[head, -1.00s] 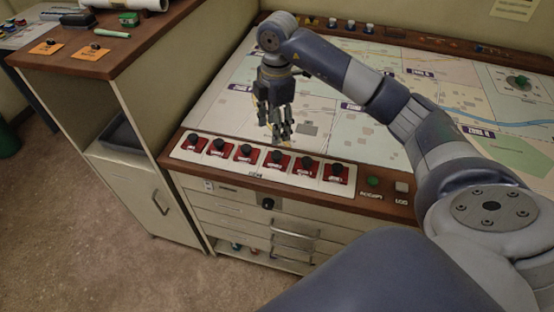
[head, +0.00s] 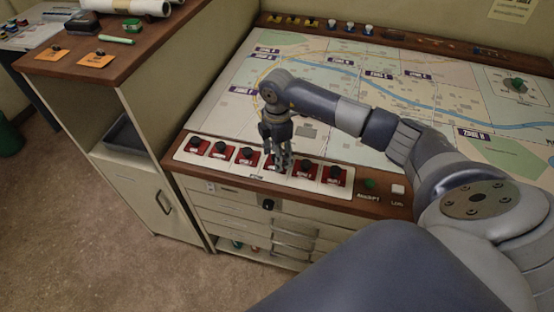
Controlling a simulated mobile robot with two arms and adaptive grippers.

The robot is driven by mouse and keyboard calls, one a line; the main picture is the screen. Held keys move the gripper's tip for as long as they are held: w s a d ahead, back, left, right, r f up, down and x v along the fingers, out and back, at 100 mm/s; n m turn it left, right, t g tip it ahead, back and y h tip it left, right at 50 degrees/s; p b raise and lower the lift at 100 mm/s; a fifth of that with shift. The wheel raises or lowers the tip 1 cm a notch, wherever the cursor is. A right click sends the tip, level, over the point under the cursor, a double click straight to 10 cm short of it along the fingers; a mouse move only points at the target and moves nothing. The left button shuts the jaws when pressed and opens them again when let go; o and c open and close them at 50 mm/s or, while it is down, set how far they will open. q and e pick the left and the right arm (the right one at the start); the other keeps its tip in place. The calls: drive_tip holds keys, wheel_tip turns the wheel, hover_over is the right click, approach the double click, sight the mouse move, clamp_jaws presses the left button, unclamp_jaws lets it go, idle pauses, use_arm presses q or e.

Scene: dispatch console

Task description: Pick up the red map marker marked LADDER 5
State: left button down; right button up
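Several red map markers with black knobs stand in a row on a white strip (head: 184,154) along the console's front edge. Their labels are too small to read, so I cannot tell which is LADDER 5. My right gripper (head: 279,166) points down at the fourth red marker from the left (head: 273,169) and partly hides it. Its fingertips are at that marker's black knob; whether they are closed on it is not clear. The fifth red marker (head: 305,172) stands just to the right. My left gripper is not in view.
A green button (head: 370,184) and a white button (head: 398,189) sit right of the row. The map table (head: 230,110) lies behind it. Yellow, blue and white pieces line the back ledge. A cabinet (head: 130,70) with orange tags rises at the left.

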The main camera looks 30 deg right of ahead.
drive_tip(key=c, duration=1.2)
drive_tip(key=shift+r, duration=0.1)
